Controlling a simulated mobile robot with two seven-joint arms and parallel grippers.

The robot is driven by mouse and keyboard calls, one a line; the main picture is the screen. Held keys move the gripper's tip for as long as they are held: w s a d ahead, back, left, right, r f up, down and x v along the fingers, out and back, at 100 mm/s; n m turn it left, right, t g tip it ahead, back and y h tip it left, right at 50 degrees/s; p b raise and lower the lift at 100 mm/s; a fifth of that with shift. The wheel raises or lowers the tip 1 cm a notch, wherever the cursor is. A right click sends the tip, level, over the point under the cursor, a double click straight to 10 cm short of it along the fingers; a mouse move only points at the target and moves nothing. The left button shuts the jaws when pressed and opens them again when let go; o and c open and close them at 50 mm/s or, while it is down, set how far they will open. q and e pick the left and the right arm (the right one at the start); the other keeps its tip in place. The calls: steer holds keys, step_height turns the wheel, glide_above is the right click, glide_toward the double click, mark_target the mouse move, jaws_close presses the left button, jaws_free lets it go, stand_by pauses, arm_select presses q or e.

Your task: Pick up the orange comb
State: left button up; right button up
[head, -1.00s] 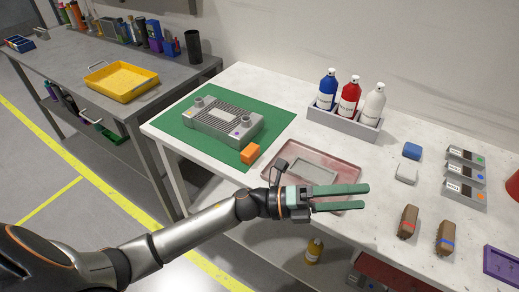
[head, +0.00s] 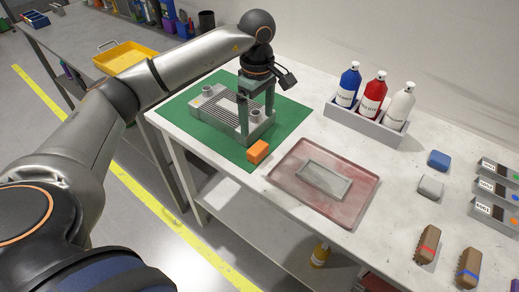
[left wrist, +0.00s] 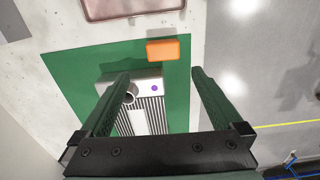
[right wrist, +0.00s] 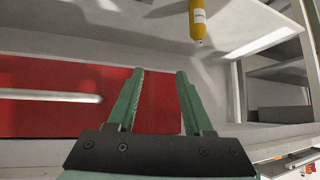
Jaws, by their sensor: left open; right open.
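An orange block (head: 258,151) lies on the green mat near its front corner; I see no teeth on it. It also shows in the left wrist view (left wrist: 162,50), just beyond my fingertips. At the right edge, grey labelled holders (head: 490,215) carry coloured dots, the nearest orange; I cannot tell whether either is the comb. My left gripper (head: 257,128) is open and points down over the right end of a grey ribbed unit (head: 215,108), fingers apart and empty. My right gripper (right wrist: 161,72) is open and empty, seen only in its wrist view, facing a red panel.
A pink tray (head: 355,205) with a grey plate lies right of the mat (head: 180,117). A grey caddy (head: 365,127) holds blue, red and white bottles. Blue and grey blocks and two brown brushes (head: 427,245) lie at right. A yellow bottle (right wrist: 197,20) stands low.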

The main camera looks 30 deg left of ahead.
mark_target(258, 147)
arm_select(q)
step_height(258, 147, down, 5)
steer(key=shift+f, duration=0.1)
steer(key=shift+s+d+f+p, duration=0.1)
steer(key=shift+f+p, duration=0.1)
steer(key=shift+f, duration=0.7)
steer(key=shift+s+d+f+p, duration=0.15)
steer(key=shift+f+p, duration=0.1)
steer(key=shift+f, duration=0.65)
steer(key=shift+s+d+f+p, duration=0.1)
steer(key=shift+f+p, duration=0.1)
steer(key=shift+f, duration=0.7)
steer(key=shift+c, duration=0.2)
steer(key=c, duration=1.2)
